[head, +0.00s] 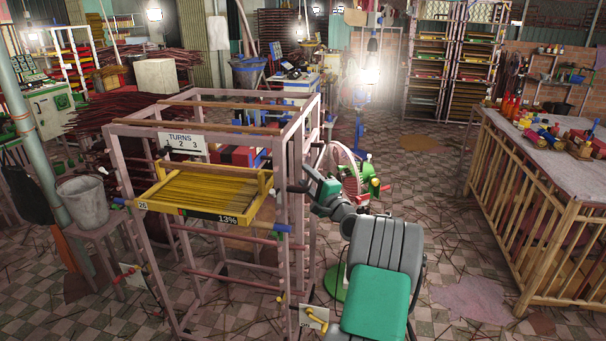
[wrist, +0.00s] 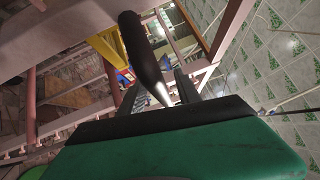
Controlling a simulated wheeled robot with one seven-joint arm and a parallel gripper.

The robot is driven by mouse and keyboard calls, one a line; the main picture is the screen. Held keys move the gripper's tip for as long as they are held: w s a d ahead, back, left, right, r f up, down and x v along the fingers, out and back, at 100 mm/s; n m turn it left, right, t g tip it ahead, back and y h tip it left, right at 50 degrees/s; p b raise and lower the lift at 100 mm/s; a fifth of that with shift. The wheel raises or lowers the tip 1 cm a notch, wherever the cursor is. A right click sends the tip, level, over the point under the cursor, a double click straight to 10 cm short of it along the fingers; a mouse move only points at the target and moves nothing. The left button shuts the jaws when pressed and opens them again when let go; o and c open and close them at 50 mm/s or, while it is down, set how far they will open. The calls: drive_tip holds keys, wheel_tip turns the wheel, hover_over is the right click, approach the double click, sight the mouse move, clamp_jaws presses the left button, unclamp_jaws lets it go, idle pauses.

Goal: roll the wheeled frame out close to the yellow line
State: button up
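The wheeled frame (head: 296,215), a tall pinkish rack, stands left of centre in the head view. It holds a yellow tray of sticks (head: 215,190) marked 26 and 13%, and a "TURNS 1 2 3" sign (head: 183,143). Dark handles (head: 297,187) stick out from its near right post. My gripper (head: 313,190) is beside that post. In the wrist view, a black handle (wrist: 143,50) runs between my gripper's spread fingers (wrist: 158,88), with a gap visible on its left. The frame's bars (wrist: 30,108) show behind. I see no yellow line; the frame's wheels are not clear.
A bamboo-sided table (head: 540,215) with small coloured items stands at right. A bucket on a stool (head: 83,202) is close to the frame's left. A red and green wheeled machine (head: 352,172) stands behind my arm. Checkered floor (head: 440,215) is open between frame and table.

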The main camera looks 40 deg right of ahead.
drive_tip(key=shift+w+r, duration=0.1)
drive_tip(key=shift+w, duration=0.55)
drive_tip(key=shift+c, duration=0.4)
clamp_jaws()
idle(0.5)
